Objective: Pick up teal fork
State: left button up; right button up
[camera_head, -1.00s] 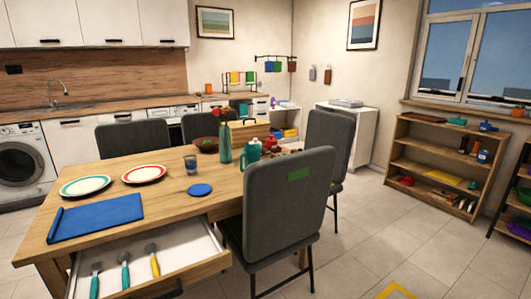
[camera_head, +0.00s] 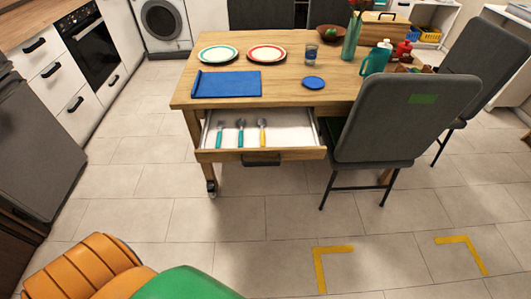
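The table drawer (camera_head: 292,154) is pulled open at the table's front. Inside it lie two teal-handled pieces of cutlery, a left one (camera_head: 219,139) and a middle one (camera_head: 240,138), handles toward me. Their grey heads are too small to tell for sure which is the fork. A yellow-handled piece (camera_head: 262,134) lies to their right. The pieces lie side by side and apart, and the drawer's right half is bare. Neither of my grippers is in view.
The wooden table (camera_head: 285,88) bears plates, a blue mat (camera_head: 228,83) and a blue coaster (camera_head: 314,82). A grey chair (camera_head: 400,120) stands right of the drawer. An orange ribbed shape (camera_head: 85,270) and a green one (camera_head: 185,284) fill the lower left. Floor before the drawer is clear.

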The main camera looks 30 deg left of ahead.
aim_at(219, 137)
jog(key=u, duration=1.35)
jog(key=i+l, duration=0.15)
jog(key=l, duration=0.15)
jog(key=i+l+u, duration=0.15)
jog(key=l, duration=0.2)
jog(key=i+l, duration=0.15)
jog(key=l, duration=0.15)
jog(key=i+l+u, duration=0.15)
jog(key=l, duration=0.2)
jog(key=i+l, duration=0.15)
jog(key=l, duration=0.2)
jog(key=i+l+u, duration=0.15)
jog(key=l, duration=0.2)
